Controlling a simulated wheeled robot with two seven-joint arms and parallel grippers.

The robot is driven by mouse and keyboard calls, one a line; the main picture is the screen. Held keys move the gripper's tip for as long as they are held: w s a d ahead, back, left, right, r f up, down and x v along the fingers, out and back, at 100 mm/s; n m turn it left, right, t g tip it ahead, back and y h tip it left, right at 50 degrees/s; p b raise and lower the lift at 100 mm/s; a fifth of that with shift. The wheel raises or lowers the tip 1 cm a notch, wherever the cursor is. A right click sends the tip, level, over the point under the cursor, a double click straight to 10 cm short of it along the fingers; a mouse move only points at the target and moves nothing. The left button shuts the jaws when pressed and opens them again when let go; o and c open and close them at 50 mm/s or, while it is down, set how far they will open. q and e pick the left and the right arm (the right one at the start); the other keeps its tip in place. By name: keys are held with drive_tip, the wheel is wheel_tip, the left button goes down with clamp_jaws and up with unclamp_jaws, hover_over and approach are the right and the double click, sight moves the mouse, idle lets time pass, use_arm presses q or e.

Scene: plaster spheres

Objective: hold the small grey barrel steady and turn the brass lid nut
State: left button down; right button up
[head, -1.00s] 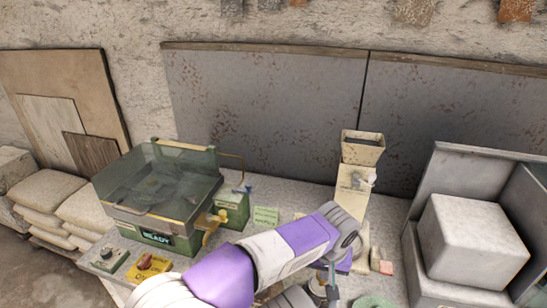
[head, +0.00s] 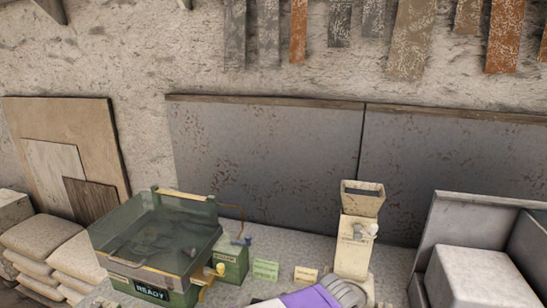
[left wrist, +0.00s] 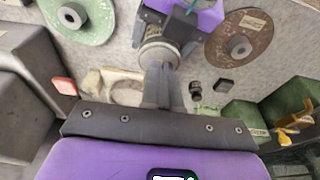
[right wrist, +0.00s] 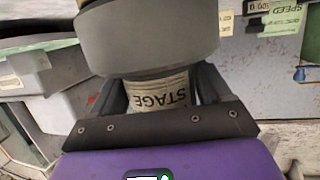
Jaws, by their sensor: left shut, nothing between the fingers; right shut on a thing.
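In the right wrist view my right gripper (right wrist: 162,88) is shut around a cylinder with a pale band lettered "STAGE", which I take as the small grey barrel (right wrist: 158,100). A broad grey round part (right wrist: 148,40) sits against the band and fills the top of that view. In the left wrist view the barrel (left wrist: 157,52) shows as a short pale cylinder just beyond my left gripper (left wrist: 163,75). My left gripper is shut and empty, its tips close to the cylinder; contact is unclear. The brass lid nut cannot be made out surely.
In the left wrist view a green disc (left wrist: 75,18), a brown disc (left wrist: 237,48), a red block (left wrist: 64,86) and small dark pieces (left wrist: 224,85) lie around. The head view shows a green machine (head: 155,245), a cream hopper (head: 355,235) and a grey block (head: 475,280).

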use_arm(q)
drive_tip(key=shift+w, duration=0.2)
drive_tip(key=shift+w+a, duration=0.1)
drive_tip(key=shift+a, duration=0.15)
idle(0.5)
drive_tip(key=w+v, duration=0.1)
drive_tip(key=v, duration=0.5)
drive_tip(key=shift+s+d, duration=0.15)
drive_tip(key=shift+s, duration=0.2)
use_arm(e)
drive_tip(key=o, duration=0.9)
